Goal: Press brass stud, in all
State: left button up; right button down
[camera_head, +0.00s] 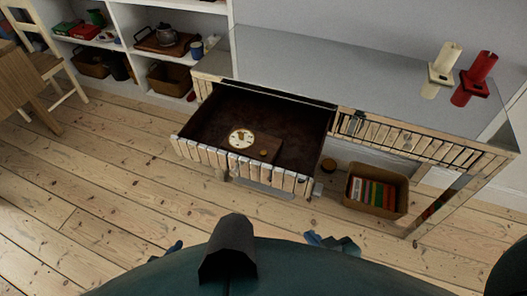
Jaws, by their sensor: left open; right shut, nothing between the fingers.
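A small round brass stud (264,153) shows on a brown wooden clock block (262,143) with a round cream dial (241,139). The block lies inside the open drawer (281,109), towards its front. Nothing touches the stud. My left gripper (175,246), a small blue shape at the lower left of my body, is open and apart from the drawer. My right gripper (315,238), blue, is shut and empty at the lower right, also apart from the drawer. Both are small in view and partly hidden by my own body.
The drawer is pulled out from a grey-topped table (330,60). A cream candle holder (443,65) and a red one (475,75) stand on top. A basket of books (376,190) is under the table. White shelves (125,35) and a chair (45,50) stand left. Floorboards at left are clear.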

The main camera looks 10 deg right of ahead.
jog(key=shift+s+f, duration=0.2)
jog(key=shift+s, duration=0.1)
dwell(0.6)
jog(key=shift+w+r, duration=0.1)
jog(key=shift+w, duration=0.05)
dwell(0.4)
